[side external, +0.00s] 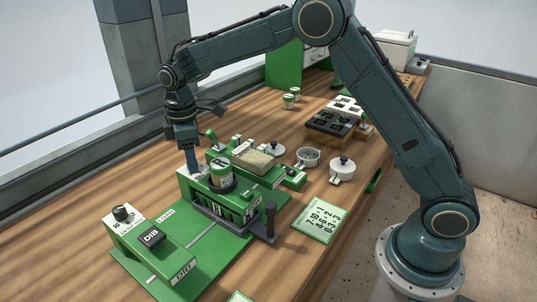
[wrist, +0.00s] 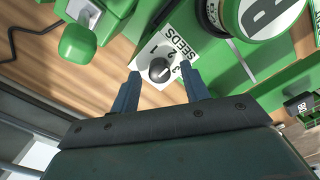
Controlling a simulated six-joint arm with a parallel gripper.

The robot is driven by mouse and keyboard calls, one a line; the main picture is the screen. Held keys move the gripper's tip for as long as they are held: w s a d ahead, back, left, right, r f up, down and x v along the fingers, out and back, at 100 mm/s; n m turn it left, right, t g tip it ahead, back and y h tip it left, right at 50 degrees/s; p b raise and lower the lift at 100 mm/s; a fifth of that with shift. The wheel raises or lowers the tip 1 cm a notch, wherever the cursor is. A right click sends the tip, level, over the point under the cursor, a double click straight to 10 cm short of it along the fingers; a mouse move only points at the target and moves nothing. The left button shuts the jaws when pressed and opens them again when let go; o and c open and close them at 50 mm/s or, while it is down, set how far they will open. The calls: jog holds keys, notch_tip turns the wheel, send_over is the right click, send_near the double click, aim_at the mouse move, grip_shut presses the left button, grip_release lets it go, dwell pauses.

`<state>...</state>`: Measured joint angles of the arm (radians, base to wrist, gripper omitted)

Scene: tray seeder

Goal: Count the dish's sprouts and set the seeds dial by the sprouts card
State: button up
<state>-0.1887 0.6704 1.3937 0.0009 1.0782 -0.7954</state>
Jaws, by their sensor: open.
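The seeds dial is a black round knob (wrist: 159,71) on a white plate marked SEEDS (wrist: 180,38) in the wrist view. A 1 and a 3 show around it; its pointer is too small to read surely. My gripper (wrist: 164,88) is open, with its blue fingers on either side of the knob and nothing between them. In the side view my gripper (side external: 193,172) is down at the green seeder, hiding the dial. A green-edged card (side external: 320,221) with rows of numbers lies on the bench. A small grey round dish (side external: 308,157) stands behind it; its sprouts cannot be counted.
A green drum (side external: 221,174) and a dark upright handle (side external: 270,216) stand close to my gripper. A dark cell tray (side external: 333,127) is farther back. Bench around the card is clear.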

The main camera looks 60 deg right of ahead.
jog(key=shift+f, duration=0.15)
jog(key=shift+c, duration=0.3)
jog(key=c, duration=0.9)
jog(key=shift+c, duration=0.2)
jog(key=shift+m, duration=0.3)
jog(key=m, duration=1.1)
jog(key=shift+m, duration=0.3)
jog(key=o, duration=1)
